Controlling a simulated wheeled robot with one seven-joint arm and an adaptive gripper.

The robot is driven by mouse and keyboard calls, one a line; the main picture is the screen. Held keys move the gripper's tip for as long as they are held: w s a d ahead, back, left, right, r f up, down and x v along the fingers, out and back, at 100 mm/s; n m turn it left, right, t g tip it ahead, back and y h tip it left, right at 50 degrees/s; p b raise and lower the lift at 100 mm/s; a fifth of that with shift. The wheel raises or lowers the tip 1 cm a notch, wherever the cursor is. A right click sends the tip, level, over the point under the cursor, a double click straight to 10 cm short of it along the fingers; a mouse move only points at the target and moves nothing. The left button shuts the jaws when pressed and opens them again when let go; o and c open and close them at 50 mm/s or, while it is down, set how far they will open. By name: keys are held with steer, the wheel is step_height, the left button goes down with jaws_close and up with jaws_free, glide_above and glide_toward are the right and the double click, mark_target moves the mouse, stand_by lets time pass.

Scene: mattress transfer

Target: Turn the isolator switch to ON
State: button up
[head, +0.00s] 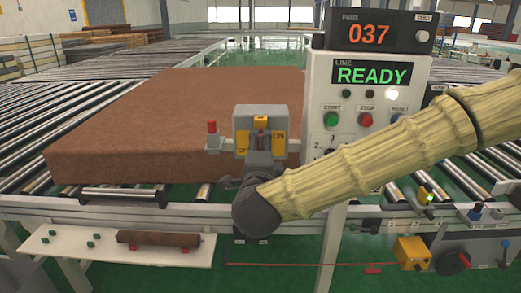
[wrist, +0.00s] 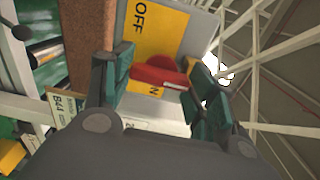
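The isolator switch is a grey box (head: 281,112) with a yellow plate (head: 279,146) marked OFF on the left and ON on the right. In the wrist view, the plate (wrist: 151,38) shows OFF at the top and part of ON lower down. A red handle (wrist: 158,76) crosses the plate between the two words. My gripper (head: 259,158) is in front of the switch and hides much of its middle. In the wrist view, my gripper (wrist: 160,92) is open, with its green-padded fingers on either side of the handle. I cannot tell whether they touch it.
A brown mattress (head: 130,110) lies on the rollers behind the switch. A control panel (head: 345,140) reading READY stands right of it, under a display (head: 372,33) reading 037. A white shelf (head: 120,248) with a brown roll (head: 158,238) is at lower left.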

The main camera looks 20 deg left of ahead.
steer(key=o, duration=0.4)
steer(key=shift+s, duration=0.15)
steer(key=v, duration=1.1)
steer(key=shift+s+d, duration=0.2)
steer(key=shift+s, duration=0.15)
